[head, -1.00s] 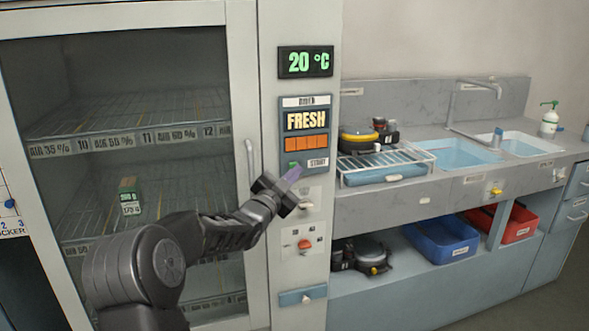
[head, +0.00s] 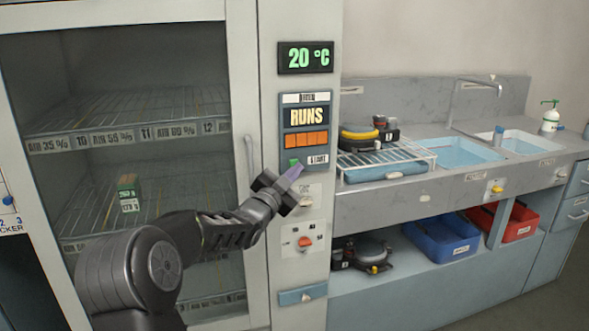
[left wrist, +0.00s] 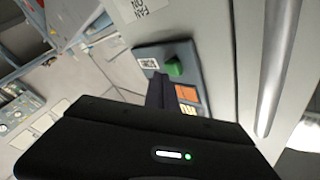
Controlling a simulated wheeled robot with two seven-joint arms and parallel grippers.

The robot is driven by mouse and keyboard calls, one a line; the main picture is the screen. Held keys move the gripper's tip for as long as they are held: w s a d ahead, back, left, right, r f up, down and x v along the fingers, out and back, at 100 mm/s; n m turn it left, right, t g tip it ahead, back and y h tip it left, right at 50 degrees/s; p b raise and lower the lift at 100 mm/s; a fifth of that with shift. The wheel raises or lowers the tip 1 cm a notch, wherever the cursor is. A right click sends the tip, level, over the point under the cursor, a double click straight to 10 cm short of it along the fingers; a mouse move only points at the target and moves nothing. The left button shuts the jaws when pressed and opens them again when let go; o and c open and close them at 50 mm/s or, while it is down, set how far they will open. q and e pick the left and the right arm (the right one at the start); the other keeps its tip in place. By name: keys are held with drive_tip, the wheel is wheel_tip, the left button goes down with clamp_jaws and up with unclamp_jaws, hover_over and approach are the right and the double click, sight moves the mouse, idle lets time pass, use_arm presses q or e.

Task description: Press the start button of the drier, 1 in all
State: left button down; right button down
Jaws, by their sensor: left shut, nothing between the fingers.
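The drier (head: 132,120) is a tall white cabinet with a glass door at the left of the head view. Its control panel (head: 306,115) shows RUNS over orange squares, under a 20 °C display (head: 305,58). The green start button (head: 294,162) sits at the panel's lower left, beside a START label; it also shows in the left wrist view (left wrist: 175,69). My left gripper (head: 293,174) is shut and empty, with its tips just below the button. In the wrist view the tips (left wrist: 160,88) lie close beside the button, apart from it. My right gripper is not in view.
A red switch (head: 305,243) and a door handle (head: 251,165) are near my left arm. At the right stands a counter with a wire rack (head: 385,160) and sinks (head: 462,152). Blue (head: 443,236) and red (head: 515,222) trays sit below.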

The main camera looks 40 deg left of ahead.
use_arm(q)
drive_tip(key=shift+s+d, duration=0.1)
drive_tip(key=shift+d, duration=0.1)
drive_tip(key=shift+d, duration=0.1)
drive_tip(key=s+d+b, duration=0.1)
drive_tip(key=d+b, duration=0.1)
drive_tip(key=s+d+b, duration=0.2)
idle(0.6)
idle(0.7)
